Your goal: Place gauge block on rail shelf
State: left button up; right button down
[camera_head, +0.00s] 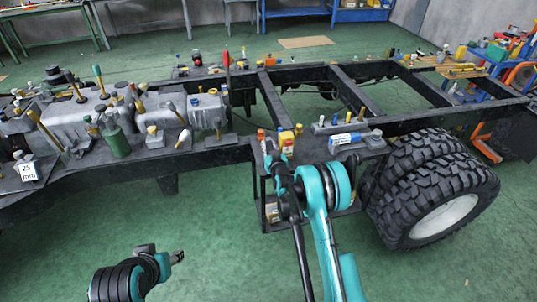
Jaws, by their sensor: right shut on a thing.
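A white block marked "25 mm" (28,171), which looks like a gauge block, stands on a dark ledge at the far left. My right gripper (274,162) is at the near chassis rail, at mid-picture. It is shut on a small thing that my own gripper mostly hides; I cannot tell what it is.
The black chassis frame (360,98) crosses the view, with open gaps between its beams. A grey engine (85,115) with bottles and tools is at left. A large double tyre (435,190) stands at right. The green floor (215,235) is clear in front.

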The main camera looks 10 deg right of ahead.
notch_tip(320, 180, down, 4)
jog(key=shift+r+b, duration=0.15)
jog(key=shift+b, duration=0.6)
jog(key=shift+r, duration=0.15)
jog(key=c, duration=1.7)
grip_release()
jog(key=shift+s, duration=0.1)
